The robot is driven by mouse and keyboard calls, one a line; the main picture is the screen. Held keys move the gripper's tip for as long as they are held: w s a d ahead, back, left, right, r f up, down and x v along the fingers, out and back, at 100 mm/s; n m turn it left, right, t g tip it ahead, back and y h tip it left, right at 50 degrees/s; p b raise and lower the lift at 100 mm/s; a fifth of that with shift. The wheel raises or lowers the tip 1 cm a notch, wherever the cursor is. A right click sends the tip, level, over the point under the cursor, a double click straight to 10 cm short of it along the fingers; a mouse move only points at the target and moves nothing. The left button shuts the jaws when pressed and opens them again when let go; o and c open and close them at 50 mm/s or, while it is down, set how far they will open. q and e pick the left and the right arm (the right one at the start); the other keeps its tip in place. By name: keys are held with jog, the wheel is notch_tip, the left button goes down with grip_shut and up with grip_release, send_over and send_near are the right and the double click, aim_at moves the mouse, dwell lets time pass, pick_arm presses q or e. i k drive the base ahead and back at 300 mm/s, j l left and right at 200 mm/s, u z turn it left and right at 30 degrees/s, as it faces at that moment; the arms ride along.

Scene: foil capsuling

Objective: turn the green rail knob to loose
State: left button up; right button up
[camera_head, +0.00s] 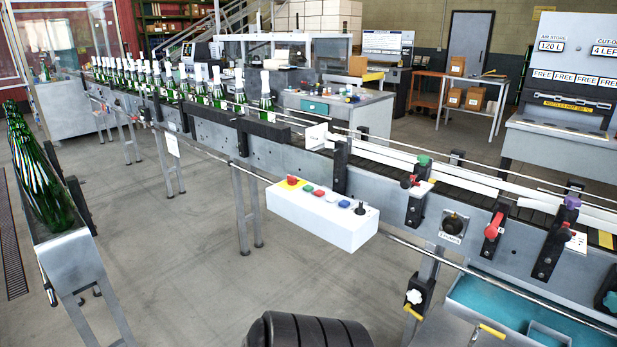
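The green rail knob (423,160) sits on top of a dark bracket on the near side of the conveyor, right of the picture's middle. A small white plate (420,188) with tiny markings is beside the bracket below it. The markings are too small to read, so I cannot tell whether the knob is tight or loose. Neither of my grippers shows in the head view, and nothing is seen touching the knob.
A purple knob (572,201) and a red handle (493,226) are to the right along the conveyor (285,160). A white button box (322,216) hangs in front. Green bottles (265,92) line the far belt. Floor (200,270) is open at left. A dark ribbed part shows at the bottom.

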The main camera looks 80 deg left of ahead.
aim_at(422, 159)
jog(key=u, duration=2.3)
jog(key=i+l+u, duration=0.1)
jog(key=i+l, duration=0.05)
jog(key=i, duration=0.05)
